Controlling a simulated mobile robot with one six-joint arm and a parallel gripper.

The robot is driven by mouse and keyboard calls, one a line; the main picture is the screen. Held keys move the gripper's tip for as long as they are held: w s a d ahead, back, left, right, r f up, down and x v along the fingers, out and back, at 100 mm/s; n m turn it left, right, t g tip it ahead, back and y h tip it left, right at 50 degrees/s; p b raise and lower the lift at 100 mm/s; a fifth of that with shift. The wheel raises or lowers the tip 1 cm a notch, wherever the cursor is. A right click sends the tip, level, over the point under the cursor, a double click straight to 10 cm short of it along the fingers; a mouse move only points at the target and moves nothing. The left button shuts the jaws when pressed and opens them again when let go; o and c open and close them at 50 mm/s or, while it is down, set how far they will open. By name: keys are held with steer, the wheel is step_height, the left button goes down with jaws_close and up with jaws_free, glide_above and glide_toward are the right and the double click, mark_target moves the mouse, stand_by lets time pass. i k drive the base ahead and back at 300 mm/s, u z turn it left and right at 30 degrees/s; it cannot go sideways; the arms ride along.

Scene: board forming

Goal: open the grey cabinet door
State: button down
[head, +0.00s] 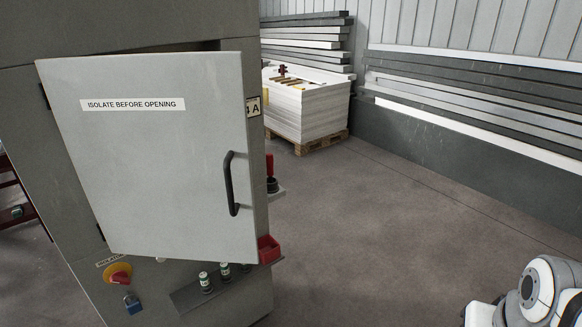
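The grey cabinet door (165,150) is on the left in the head view. It has a black bar handle (230,185) near its right edge and a label reading "ISOLATE BEFORE OPENING". Hinges show at its left edge. The door stands ajar, its right edge swung out from the grey cabinet (120,28), with a dark gap above its top right. The inside is hidden behind the door. Only a white link of my arm shows at the lower right, well apart from the door. My gripper is not in view.
Below the door are a red and yellow isolator knob (118,273), a blue padlock (132,303) and a small red bin (268,249). A pallet with stacked white boards (312,108) stands behind. Long boards (480,95) line the wall. The floor (390,215) right of the cabinet is clear.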

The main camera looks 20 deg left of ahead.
mark_target(158, 144)
steer(key=u, duration=0.65)
steer(key=i, duration=1)
steer(key=u, duration=0.85)
steer(key=k, duration=0.7)
steer(key=u, duration=0.15)
steer(key=i, duration=0.8)
steer(key=z, duration=0.1)
